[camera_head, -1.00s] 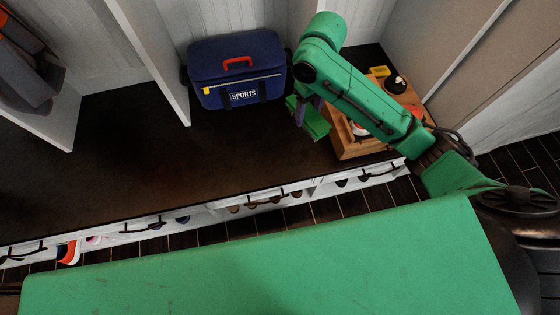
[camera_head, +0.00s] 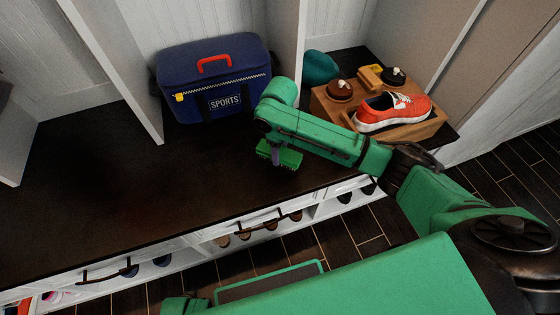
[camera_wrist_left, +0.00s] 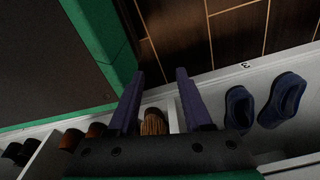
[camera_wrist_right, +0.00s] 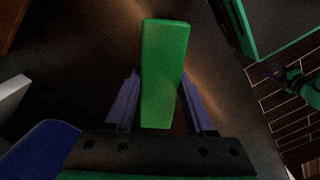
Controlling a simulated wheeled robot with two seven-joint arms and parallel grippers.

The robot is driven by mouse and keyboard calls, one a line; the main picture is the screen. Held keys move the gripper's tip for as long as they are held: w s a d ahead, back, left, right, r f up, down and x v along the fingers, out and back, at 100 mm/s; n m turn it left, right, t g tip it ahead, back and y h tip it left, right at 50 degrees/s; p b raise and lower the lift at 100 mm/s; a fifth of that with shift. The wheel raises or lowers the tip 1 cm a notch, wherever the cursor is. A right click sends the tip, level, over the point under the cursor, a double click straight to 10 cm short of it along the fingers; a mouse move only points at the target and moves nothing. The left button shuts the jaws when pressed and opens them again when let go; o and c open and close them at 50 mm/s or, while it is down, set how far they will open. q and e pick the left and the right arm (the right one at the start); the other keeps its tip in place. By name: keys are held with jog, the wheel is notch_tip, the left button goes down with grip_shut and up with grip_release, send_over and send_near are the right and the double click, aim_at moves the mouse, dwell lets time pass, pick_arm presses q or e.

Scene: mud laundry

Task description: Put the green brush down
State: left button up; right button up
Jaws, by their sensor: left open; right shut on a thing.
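The green brush (camera_head: 290,158) is between the purple fingers of my right gripper (camera_head: 276,154), over the dark bench top (camera_head: 110,185) near its front edge. In the right wrist view the brush (camera_wrist_right: 165,60) is a plain green block reaching out past the fingertips (camera_wrist_right: 160,85). I cannot tell whether it touches the bench. My left gripper (camera_wrist_left: 160,78) shows in the left wrist view, fingers apart and empty, over the floor and shoe shelf.
A blue sports bag (camera_head: 215,80) stands at the back, left of the white divider (camera_head: 291,50). A wooden box (camera_head: 345,118) with a red shoe (camera_head: 393,111) and brushes stands to the right. A teal round thing (camera_head: 320,67) lies behind it. The bench's left part is clear.

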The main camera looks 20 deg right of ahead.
notch_tip(320, 180, down, 3)
jog(key=shift+f+b, duration=0.2)
jog(key=shift+b, duration=0.2)
jog(key=shift+f, duration=0.2)
pick_arm(q)
jog(key=shift+w+d+r, duration=0.1)
jog(key=shift+w+r, duration=0.1)
jog(key=shift+w, duration=0.25)
jog(key=shift+w+d+r, duration=0.1)
jog(key=shift+w+r, duration=0.1)
jog(key=shift+w, duration=0.25)
pick_arm(e)
jog(key=o, duration=1.3)
